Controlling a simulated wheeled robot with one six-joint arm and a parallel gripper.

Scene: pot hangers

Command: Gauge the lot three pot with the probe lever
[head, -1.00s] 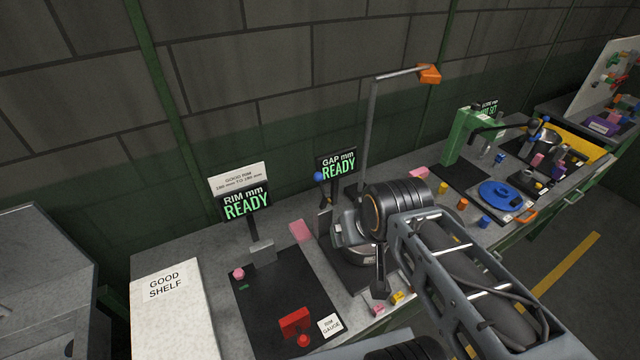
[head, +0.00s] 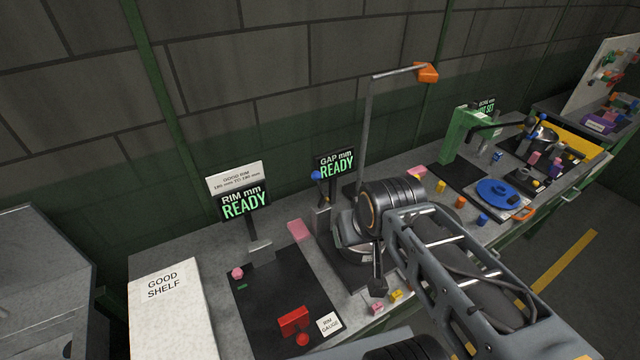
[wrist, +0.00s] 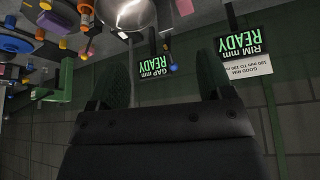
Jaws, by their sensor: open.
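The probe lever shows as a blue ball knob (head: 316,175) beside the gap display (head: 337,164), which reads READY. In the wrist view the picture is upside down. There the blue knob (wrist: 173,68) shows between my open, empty fingers (wrist: 165,76), beyond their tips and not touching them as far as I can tell. A silver pot (head: 352,252) with a dark handle sits on the gauge below, partly covered by my arm; its shiny side also shows in the wrist view (wrist: 128,12). Its lot marking is not readable.
A rim gauge mat (head: 275,290) with a red block and a READY display (head: 245,204) lies left. The good shelf (head: 168,310) is further left. A tall post with an orange head (head: 427,72) stands behind my arm. A blue lid (head: 497,192) and small blocks lie right.

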